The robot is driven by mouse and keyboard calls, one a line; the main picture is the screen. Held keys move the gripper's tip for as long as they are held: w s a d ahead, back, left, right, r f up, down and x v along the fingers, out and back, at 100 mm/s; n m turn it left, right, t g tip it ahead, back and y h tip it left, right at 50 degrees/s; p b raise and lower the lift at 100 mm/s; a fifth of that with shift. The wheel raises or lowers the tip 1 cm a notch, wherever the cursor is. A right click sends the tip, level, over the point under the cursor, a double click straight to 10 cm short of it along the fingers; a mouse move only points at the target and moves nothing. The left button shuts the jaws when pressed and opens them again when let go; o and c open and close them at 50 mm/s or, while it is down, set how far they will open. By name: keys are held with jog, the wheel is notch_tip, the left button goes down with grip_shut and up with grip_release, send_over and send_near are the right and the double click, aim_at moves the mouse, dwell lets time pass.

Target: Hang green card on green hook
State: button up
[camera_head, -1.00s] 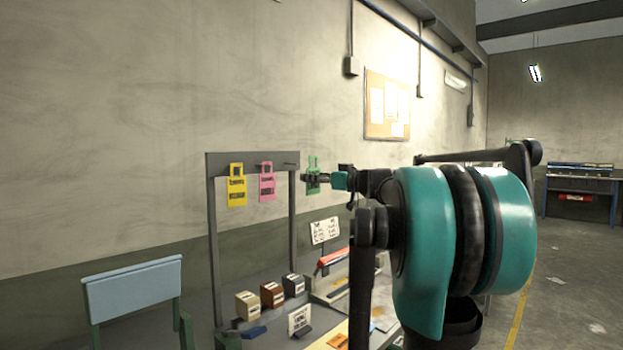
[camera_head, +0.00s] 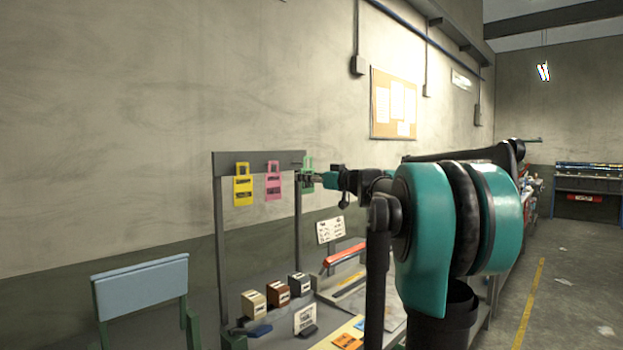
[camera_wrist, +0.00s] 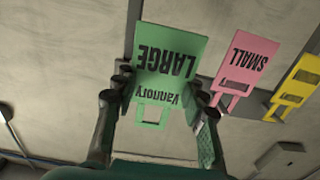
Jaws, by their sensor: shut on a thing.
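The green card (camera_wrist: 168,62), printed LARGE, is held between the fingers of my gripper (camera_wrist: 160,100) in the wrist view. Its cut-out handle end points toward my palm. In the head view the green card (camera_head: 308,170) is at the right end of the dark rack bar (camera_head: 262,157), partly hidden by my gripper (camera_head: 316,178). The pink card (camera_head: 273,185) and yellow card (camera_head: 243,189) hang on the bar to its left. The green hook itself is not clearly visible, and I cannot tell whether the card touches it.
A bench below the rack holds several small boxes (camera_head: 277,293), a white sign (camera_head: 330,230) and a red-handled tool (camera_head: 344,256). A blue-grey chair (camera_head: 141,286) stands at the lower left. The wall rises behind the rack.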

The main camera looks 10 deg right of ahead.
jog(key=shift+w+a+f, duration=0.3)
jog(key=shift+w+a, duration=0.3)
jog(key=shift+w, duration=0.2)
jog(key=shift+w+a+f, duration=0.25)
jog(key=shift+w+a, duration=0.3)
jog(key=shift+w, duration=0.25)
jog(key=o, duration=0.8)
jog(key=shift+o, duration=0.2)
